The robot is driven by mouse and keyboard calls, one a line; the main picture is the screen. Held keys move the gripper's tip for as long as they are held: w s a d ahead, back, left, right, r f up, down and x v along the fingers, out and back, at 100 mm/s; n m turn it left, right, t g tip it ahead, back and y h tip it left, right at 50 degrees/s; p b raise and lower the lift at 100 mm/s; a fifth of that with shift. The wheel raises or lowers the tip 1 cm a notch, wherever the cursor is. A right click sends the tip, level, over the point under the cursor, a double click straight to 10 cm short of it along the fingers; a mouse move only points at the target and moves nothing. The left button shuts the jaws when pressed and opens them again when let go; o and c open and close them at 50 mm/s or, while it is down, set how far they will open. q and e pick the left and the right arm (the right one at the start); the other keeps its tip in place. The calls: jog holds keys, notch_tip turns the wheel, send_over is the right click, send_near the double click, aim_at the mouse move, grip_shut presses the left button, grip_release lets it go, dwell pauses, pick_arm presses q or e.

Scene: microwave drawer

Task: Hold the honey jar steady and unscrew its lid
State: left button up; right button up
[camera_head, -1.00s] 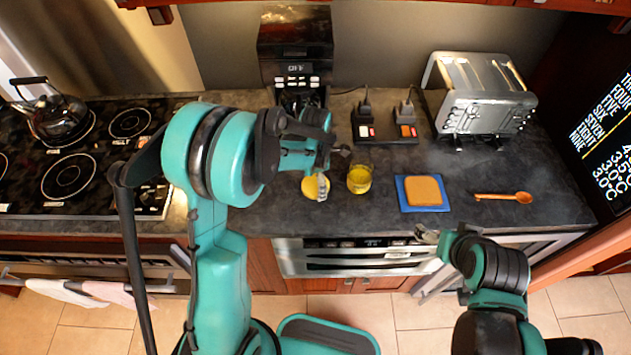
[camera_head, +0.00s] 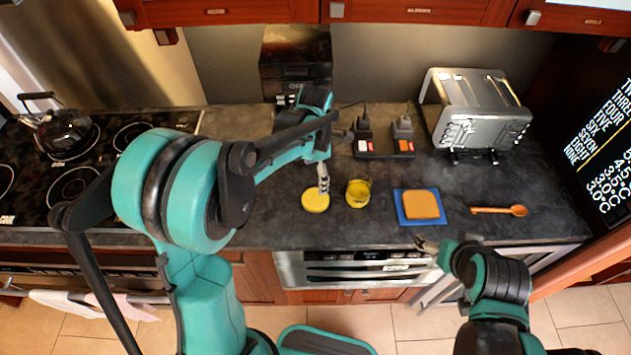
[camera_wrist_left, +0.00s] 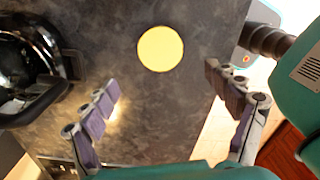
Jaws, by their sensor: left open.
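A glass jar with yellow contents (camera_head: 358,193) stands upright on the counter, with no lid visible on top. A round yellow disc (camera_head: 316,201), which looks like the lid, lies flat to its left. The disc also shows in the left wrist view (camera_wrist_left: 160,49), beyond the fingertips. My left gripper (camera_head: 323,182) is over the counter just behind the disc. In the left wrist view its fingers (camera_wrist_left: 163,82) are spread apart and empty. My right gripper (camera_head: 428,243) is near the counter's front edge, away from the jar; its opening is too small to judge.
A blue board (camera_head: 442,216) with a tan slice (camera_head: 421,204) and a wooden spoon (camera_head: 500,210) lie right of the jar. A toaster (camera_head: 480,115) and a black coffee machine (camera_head: 295,62) stand behind. A kettle (camera_head: 65,132) is on the stove at left.

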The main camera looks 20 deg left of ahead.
pick_arm(q)
jog(key=s+a+r+m+t, duration=0.1)
jog(key=s+r+m+t, duration=0.2)
jog(key=s+m, duration=0.5)
jog(key=s+a+r+m+t, duration=0.1)
jog(key=s+r+m+t, duration=0.3)
jog(key=s+m, duration=0.5)
jog(key=r+m, duration=0.1)
jog(key=m, duration=0.7)
jog(key=shift+a, duration=0.4)
notch_tip(320, 180, down, 10)
jog(key=b, duration=1)
